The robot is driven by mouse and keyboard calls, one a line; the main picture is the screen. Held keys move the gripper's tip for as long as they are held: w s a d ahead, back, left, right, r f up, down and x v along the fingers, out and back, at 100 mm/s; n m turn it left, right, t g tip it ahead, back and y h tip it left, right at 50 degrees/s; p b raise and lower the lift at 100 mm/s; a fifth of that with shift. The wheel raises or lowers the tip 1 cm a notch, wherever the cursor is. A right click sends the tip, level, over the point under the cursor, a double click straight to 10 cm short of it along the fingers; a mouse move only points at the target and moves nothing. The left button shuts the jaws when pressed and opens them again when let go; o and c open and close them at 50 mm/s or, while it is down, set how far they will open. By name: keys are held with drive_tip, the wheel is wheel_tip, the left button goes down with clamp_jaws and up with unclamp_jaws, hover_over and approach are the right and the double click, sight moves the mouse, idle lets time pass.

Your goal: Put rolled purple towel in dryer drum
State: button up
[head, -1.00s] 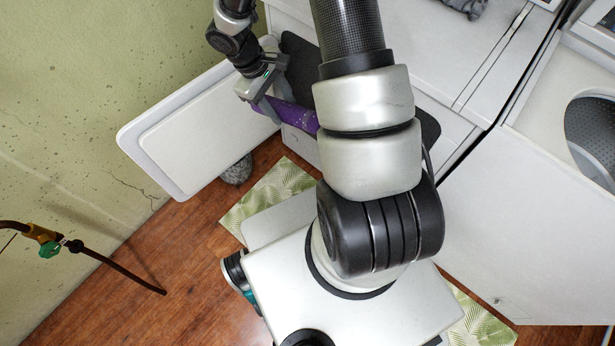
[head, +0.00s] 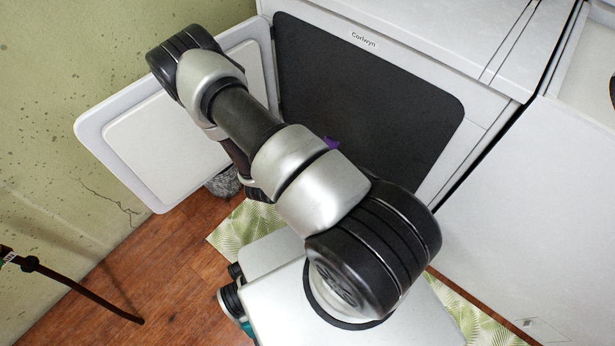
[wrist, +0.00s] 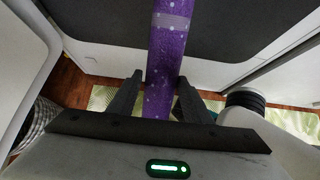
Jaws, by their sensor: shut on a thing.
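The rolled purple towel (wrist: 166,62) has white dots and a pale band around it. In the wrist view it stands lengthwise between the two fingers of my gripper (wrist: 152,98), which is shut on it. Its far end reaches in front of the dark dryer opening. In the head view only a small purple bit of the towel (head: 331,143) shows past my arm, against the dark opening; my gripper is hidden there behind the arm. The dryer (head: 480,115) is white, with a large dark drum opening (head: 370,90). Its white door (head: 165,140) stands open to the left.
A green wall (head: 60,60) is close on the left, with a hose (head: 80,296) near it. A grey fuzzy thing (head: 223,183) lies on the wooden floor below the door. A leaf-patterned mat (head: 245,230) lies before the dryer. A white appliance (head: 520,220) stands at right.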

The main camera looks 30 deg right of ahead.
drive_tip(key=w+d, duration=0.6)
drive_tip(key=d, duration=0.8)
drive_tip(key=w+d+b, duration=0.1)
drive_tip(key=w+d, duration=0.4)
drive_tip(key=d, duration=0.9)
drive_tip(key=w+d+b, duration=0.1)
drive_tip(key=w+d, duration=0.5)
drive_tip(key=d, duration=0.8)
drive_tip(key=shift+w+d, duration=0.2)
drive_tip(key=shift+w, duration=0.1)
drive_tip(key=o, duration=0.9)
drive_tip(key=shift+r, duration=0.1)
